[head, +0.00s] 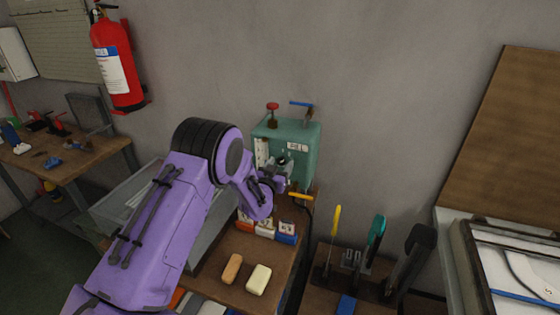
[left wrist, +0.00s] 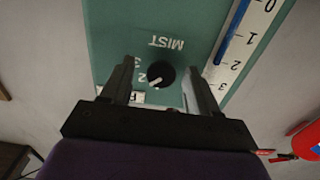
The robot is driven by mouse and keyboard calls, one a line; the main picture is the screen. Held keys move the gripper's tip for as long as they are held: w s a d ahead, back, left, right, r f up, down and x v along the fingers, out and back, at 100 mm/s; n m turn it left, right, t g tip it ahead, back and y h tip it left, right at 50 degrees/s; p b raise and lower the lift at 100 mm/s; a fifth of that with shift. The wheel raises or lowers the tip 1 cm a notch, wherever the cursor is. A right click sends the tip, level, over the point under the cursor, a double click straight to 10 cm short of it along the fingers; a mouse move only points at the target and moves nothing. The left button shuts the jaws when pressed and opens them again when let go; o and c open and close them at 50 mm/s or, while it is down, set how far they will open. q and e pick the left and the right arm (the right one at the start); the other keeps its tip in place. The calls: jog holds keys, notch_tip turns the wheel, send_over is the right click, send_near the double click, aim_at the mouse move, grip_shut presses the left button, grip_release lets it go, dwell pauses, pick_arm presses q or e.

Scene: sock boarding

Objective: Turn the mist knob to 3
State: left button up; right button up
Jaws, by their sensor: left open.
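The teal box (head: 300,140) with the mist knob stands against the wall at the back of the bench. In the left wrist view, the black knob (left wrist: 161,75) sits on the teal panel below upside-down MIST lettering. Its white pointer mark aims to the lower left, near the 2; a 3 is printed higher on the left. My left gripper (left wrist: 160,82) is open, with one finger on each side of the knob; I cannot tell whether they touch it. In the head view, my left gripper (head: 279,174) is at the box's front and hides the knob. My right gripper is not in view.
A numbered gauge strip (left wrist: 240,50) with a blue bar is beside the knob. A red valve (head: 272,108) and a blue-handled valve (head: 302,105) top the box. Soap-like bars (head: 258,279) lie on the bench below. Upright tools (head: 375,240) stand to the right.

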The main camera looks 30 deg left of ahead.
pick_arm(q)
jog(key=shift+w+a, duration=0.15)
jog(key=shift+w, duration=0.15)
jog(key=shift+s+r, duration=0.15)
jog(key=c, duration=1)
